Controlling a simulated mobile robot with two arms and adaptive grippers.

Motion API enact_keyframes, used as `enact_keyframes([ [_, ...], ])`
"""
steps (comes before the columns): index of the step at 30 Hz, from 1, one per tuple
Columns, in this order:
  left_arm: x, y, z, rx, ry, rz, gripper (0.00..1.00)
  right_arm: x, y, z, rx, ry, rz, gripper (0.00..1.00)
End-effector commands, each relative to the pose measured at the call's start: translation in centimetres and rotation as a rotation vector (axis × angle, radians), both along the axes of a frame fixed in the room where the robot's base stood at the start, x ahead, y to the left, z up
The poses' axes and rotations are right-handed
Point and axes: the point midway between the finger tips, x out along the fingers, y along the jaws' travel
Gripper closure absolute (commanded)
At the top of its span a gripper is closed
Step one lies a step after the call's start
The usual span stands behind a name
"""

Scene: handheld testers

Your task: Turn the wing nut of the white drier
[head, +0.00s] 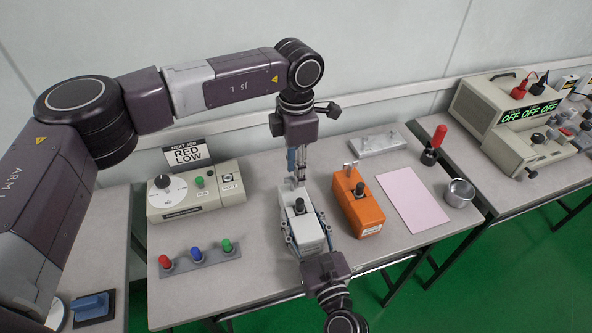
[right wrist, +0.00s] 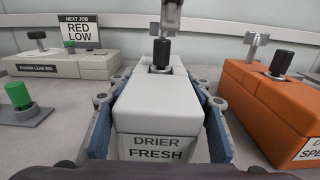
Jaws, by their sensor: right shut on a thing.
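The white drier (head: 303,234) stands on the middle table, with a black knob (head: 299,206) on top. Its front reads "DRIER FRESH" in the right wrist view (right wrist: 158,105). My right gripper (head: 307,228) is shut on the drier's body from the near side, with one blue finger along each flank. My left gripper (head: 296,180) points down at the drier's far end, just behind the black knob. The wing nut is not clearly visible there, as the left fingertips cover that spot. Whether the left fingers are closed on it cannot be told.
An orange tester (head: 359,207) with an upright wing nut and a black knob stands close on the right. A leak rig (head: 195,192) and a strip of coloured buttons (head: 200,259) are on the left. A pink sheet (head: 412,200) and a metal cup (head: 459,193) lie farther right.

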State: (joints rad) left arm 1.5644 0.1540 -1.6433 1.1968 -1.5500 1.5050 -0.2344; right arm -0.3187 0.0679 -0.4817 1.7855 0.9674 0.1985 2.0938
Motion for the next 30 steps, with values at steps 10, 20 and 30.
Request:
enact_keyframes([
  [10, 0.1, -0.1, 7.1, -0.001, -0.003, 0.0, 0.71, 0.0, 0.0, 0.1, 0.0, -0.001, -0.001, 0.77],
  [20, 0.0, -0.1, 11.0, 0.0, 0.0, -0.001, 0.71, 0.0, 0.0, 0.1, 0.0, -0.001, -0.001, 0.77],
  [30, 0.0, -0.1, 11.2, 0.0, 0.0, -0.001, 0.71, 0.0, 0.0, 0.1, 0.0, -0.001, -0.001, 0.48],
])
